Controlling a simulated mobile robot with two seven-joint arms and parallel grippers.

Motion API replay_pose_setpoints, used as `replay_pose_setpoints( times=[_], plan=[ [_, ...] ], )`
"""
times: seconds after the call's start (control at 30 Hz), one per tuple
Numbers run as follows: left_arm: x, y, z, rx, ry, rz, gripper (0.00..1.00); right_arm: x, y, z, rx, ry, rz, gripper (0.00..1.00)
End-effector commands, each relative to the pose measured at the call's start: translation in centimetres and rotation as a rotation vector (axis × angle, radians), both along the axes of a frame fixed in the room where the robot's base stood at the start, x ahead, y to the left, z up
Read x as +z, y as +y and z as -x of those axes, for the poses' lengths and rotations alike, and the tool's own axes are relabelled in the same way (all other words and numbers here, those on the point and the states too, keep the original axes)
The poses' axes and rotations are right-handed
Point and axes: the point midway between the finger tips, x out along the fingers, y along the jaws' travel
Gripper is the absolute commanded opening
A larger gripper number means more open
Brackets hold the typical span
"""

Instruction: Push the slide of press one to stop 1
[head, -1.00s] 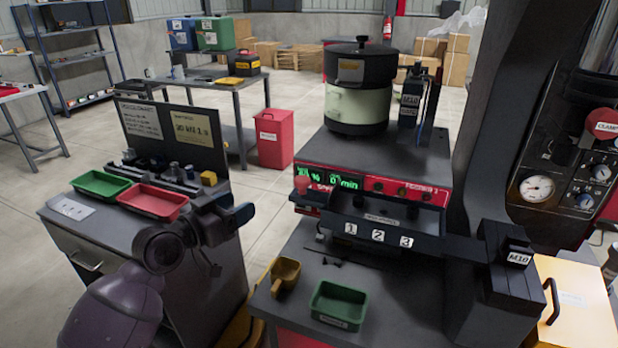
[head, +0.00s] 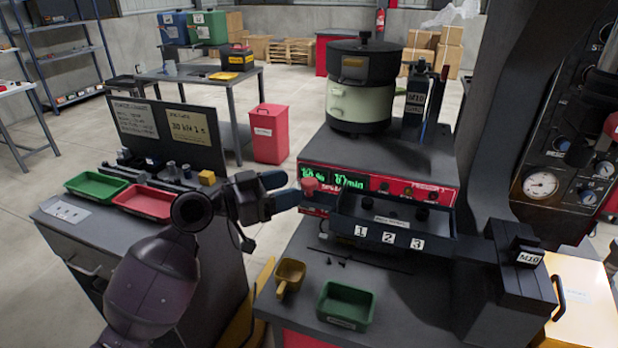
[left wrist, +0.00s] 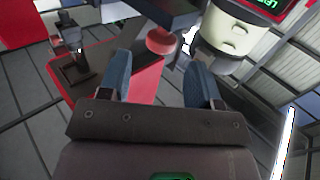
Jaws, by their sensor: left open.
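The press or feeder unit (head: 340,148) has a red front with a green display. A dark slide tray (head: 398,212) runs along its front, with number plates 1 (head: 361,231), 2 (head: 389,238) and 3 (head: 417,244). A red knob (head: 309,184) sits at the tray's left end. My left gripper (head: 287,192) is open, its blue fingers pointing right at the knob from just left of it. In the left wrist view the knob (left wrist: 161,42) lies ahead between the fingertips; I cannot tell whether they touch. My right gripper is not clearly visible.
A green tray (head: 345,303) and a yellow scoop (head: 290,276) rest on the bench below the slide. A side cabinet at left carries a green tray (head: 97,184) and a red tray (head: 143,202).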

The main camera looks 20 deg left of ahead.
Motion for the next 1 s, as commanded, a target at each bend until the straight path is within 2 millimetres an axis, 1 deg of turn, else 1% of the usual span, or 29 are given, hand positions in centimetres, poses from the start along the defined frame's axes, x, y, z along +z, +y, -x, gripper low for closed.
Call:
replay_pose_setpoints(
  times=[0.03,0.1,0.3,0.5,0.77,0.87,1.0],
  plan=[
    [0.3,-0.7,-0.6,-0.001,-0.001,0.003,0.58,0.5,0.0,-0.1,0.0,-0.004,0.0,0.61],
    [0.3,-1.5,-1.4,0.0,0.0,0.004,0.58,0.8,0.1,-0.3,0.001,-0.007,0.0,0.61],
    [0.1,-3.3,-3.1,0.001,0.0,0.001,0.58,1.6,0.3,-0.8,0.0,-0.02,-0.007,0.61],
    [0.0,-3.9,-3.7,0.001,0.001,0.0,0.58,2.0,0.5,-1.2,0.001,-0.032,-0.01,0.61],
    [-0.1,-4.0,-3.8,0.001,0.001,0.0,0.58,2.0,0.5,-1.1,0.001,-0.029,-0.009,0.61],
    [-0.1,-4.0,-3.8,0.001,0.001,0.0,0.44,1.8,0.4,-0.9,0.0,-0.025,-0.008,0.61],
    [-0.1,-4.0,-3.7,0.001,0.001,0.0,0.23,1.6,0.3,-0.4,-0.001,-0.016,-0.006,0.61]
  ],
)
